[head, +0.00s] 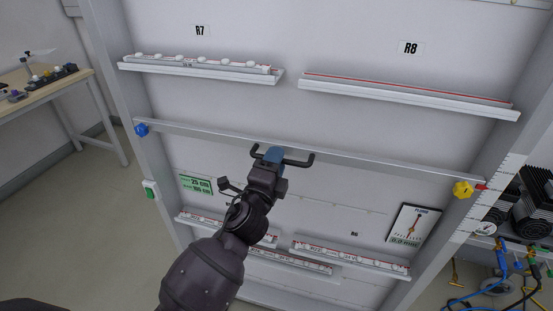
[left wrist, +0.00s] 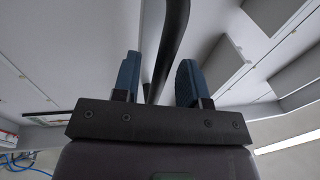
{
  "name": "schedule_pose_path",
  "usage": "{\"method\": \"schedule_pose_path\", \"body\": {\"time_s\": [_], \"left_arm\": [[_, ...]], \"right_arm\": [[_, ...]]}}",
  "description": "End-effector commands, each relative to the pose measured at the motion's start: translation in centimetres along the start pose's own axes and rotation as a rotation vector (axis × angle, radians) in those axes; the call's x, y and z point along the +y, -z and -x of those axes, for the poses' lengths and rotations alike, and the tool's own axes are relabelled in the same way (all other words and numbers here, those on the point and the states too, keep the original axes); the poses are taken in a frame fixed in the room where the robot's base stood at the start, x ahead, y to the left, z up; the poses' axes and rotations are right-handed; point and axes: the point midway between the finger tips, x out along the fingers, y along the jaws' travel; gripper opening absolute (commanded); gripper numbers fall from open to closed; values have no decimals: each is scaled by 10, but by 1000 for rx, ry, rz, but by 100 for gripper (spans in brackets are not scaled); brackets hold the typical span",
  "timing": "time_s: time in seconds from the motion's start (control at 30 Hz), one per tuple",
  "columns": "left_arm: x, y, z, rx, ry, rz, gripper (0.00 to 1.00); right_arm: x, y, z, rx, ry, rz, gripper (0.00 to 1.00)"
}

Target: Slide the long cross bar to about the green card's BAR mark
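The long cross bar (head: 370,161) runs across the frame below the upper ledges, slightly lower at its right end in the head view. A black handle (head: 306,160) sits at its middle. A blue knob (head: 141,129) is at its left end, and a yellow knob (head: 462,189) with a red pointer (head: 481,186) at its right end. The green card (head: 196,184) is below left, its print too small to read surely. My left gripper (head: 274,154) is at the handle. In the left wrist view its blue fingers (left wrist: 157,80) stand apart with the black handle (left wrist: 171,40) between them.
A pale scale (head: 486,205) runs down the right post. Ledges R7 (head: 200,73) and R8 (head: 400,94) are above the bar, and lower ledges (head: 350,258) below. A gauge card (head: 413,226) hangs lower right. Machinery and hoses stand at far right, a table (head: 80,82) at left.

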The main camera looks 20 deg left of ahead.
Motion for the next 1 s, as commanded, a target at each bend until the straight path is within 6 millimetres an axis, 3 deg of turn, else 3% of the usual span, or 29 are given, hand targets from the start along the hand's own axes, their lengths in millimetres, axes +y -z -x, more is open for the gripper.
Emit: {"method": "schedule_pose_path", "body": {"time_s": [0.5, 0.7, 1.0], "left_arm": [[2, 0, 83, -2, -2, 2, 40], [0, 0, 98, 0, 0, 0, 40], [0, 0, 100, 0, 1, 0, 40]], "right_arm": [[0, -23, -1, -30, -1, 2, 64], [0, -22, -4, -25, 0, 4, 64], [0, -14, -7, -10, 2, 5, 64]]}}
